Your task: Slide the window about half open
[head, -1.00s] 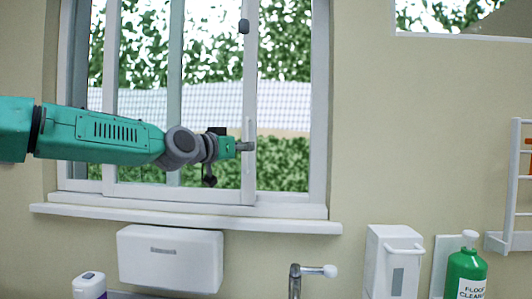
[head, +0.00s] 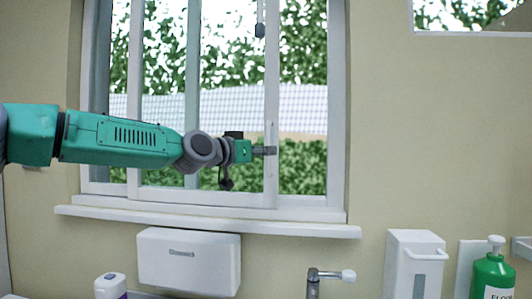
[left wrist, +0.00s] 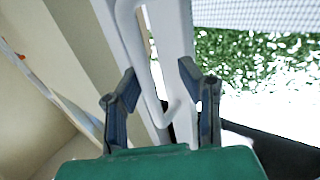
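The window (head: 337,120) is white-framed, with a sliding sash (head: 133,120) in front of a second pane. A narrow gap shows between the sash's left upright and the left side of the frame. The sash's right upright carries a slim white bar handle (head: 271,140), which also shows in the left wrist view (left wrist: 148,85). My left gripper (head: 268,150) is at this handle. In the left wrist view its fingers (left wrist: 158,80) stand apart, one on each side of the handle bar. I cannot tell whether a finger touches it. My right gripper is not in view.
A white sill (head: 210,221) juts out below the window. Under it are a white dispenser (head: 188,262), a tap (head: 314,285) and a capped bottle (head: 110,287). A white wall dispenser (head: 413,265) and a green bottle (head: 492,275) stand right. A cord end (head: 259,30) hangs before the glass.

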